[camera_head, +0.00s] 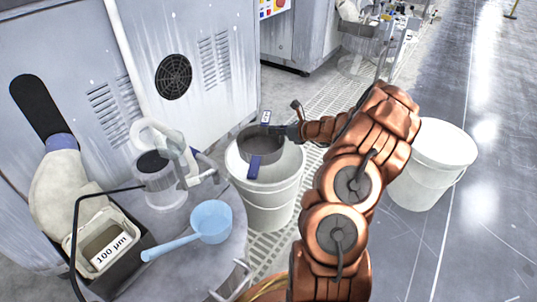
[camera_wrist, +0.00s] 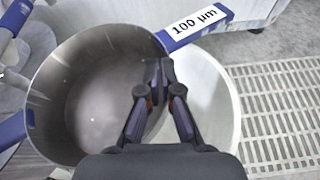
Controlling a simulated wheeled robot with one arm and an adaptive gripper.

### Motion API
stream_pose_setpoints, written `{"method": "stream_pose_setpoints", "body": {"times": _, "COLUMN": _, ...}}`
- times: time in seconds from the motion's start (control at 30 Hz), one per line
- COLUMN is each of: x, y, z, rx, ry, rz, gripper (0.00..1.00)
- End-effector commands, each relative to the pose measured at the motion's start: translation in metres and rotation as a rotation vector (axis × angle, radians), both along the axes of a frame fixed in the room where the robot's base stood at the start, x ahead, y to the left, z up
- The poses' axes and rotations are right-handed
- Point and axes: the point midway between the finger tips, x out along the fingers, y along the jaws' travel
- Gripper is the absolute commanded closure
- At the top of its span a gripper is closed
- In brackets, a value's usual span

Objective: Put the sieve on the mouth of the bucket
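The sieve (camera_head: 262,150) is a round grey pan with blue handles. In the head view it appears over the mouth of the white bucket (camera_head: 270,205) beside the machine. In the wrist view the sieve (camera_wrist: 95,100) covers the left part of the bucket mouth, and the bucket rim (camera_wrist: 236,100) shows to its right. One handle carries a "100 µm" label. My gripper (camera_head: 292,131) is at the sieve's right side. In the wrist view its fingertips (camera_wrist: 161,72) are close together on the sieve's rim. Whether the sieve rests on the bucket or hangs just above cannot be told.
A light-blue dipper (camera_head: 210,222) lies on the round grey surface to the left. A beige box (camera_head: 83,222) labelled "100 µm" stands nearby. A second white bucket (camera_head: 437,160) stands right of my arm. A floor grating (camera_head: 335,97) runs behind, with open floor at far right.

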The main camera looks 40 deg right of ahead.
Motion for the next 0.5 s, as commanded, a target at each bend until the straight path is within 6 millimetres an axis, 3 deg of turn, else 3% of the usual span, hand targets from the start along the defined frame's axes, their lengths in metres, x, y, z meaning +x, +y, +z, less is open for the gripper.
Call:
{"method": "stream_pose_setpoints", "body": {"times": 0.2, "x": 0.0, "y": 0.0, "z": -0.042, "rx": 0.002, "ry": 0.001, "rz": -0.002, "gripper": 1.0}}
{"method": "stream_pose_setpoints", "body": {"times": 0.5, "x": -0.001, "y": -0.002, "z": -0.069, "rx": 0.002, "ry": 0.001, "rz": -0.004, "gripper": 1.0}}
